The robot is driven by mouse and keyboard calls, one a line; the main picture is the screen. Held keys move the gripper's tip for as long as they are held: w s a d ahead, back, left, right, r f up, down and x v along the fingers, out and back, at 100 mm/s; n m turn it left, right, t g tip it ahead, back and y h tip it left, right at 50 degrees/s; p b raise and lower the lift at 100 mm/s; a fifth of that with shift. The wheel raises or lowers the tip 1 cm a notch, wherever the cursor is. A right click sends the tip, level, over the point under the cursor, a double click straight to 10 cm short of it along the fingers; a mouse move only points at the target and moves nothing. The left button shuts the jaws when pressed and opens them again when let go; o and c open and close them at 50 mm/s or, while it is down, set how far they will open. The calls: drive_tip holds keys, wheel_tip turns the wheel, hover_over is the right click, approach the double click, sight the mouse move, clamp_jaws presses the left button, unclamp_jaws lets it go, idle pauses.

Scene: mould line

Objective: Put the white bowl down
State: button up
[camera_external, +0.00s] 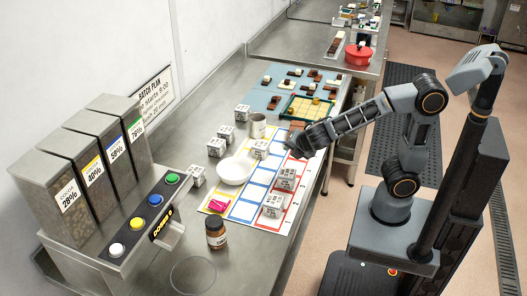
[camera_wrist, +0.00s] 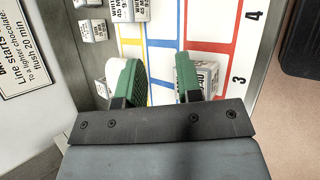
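The white bowl (camera_external: 234,171) sits upright on the printed mat (camera_external: 240,210), over its left part, apart from my gripper. My gripper (camera_external: 293,146) is to the right of the bowl, above the mat's right side. In the wrist view its two green fingers (camera_wrist: 157,80) are spread, with only mat showing between them. A white rounded edge, probably the bowl (camera_wrist: 118,66), shows behind the left finger and is mostly hidden by it.
Labelled white boxes (camera_external: 286,179) stand on and around the mat. A metal cup (camera_external: 257,126), a brown jar (camera_external: 215,232) and a pink item (camera_external: 217,206) are close by. A green-framed tray (camera_external: 310,109) lies behind. Dispensers (camera_external: 115,150) fill the left.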

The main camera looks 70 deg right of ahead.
drive_tip(key=s+d+m+g+y, duration=0.1)
drive_tip(key=s+m+g+y, duration=0.2)
drive_tip(key=s+m, duration=1)
drive_tip(key=m+y, duration=0.2)
drive_tip(key=m, duration=0.2)
drive_tip(key=shift+d+f+m+y, duration=0.2)
drive_tip(key=shift+d+m+y, duration=0.1)
drive_tip(key=shift+m+y, duration=0.1)
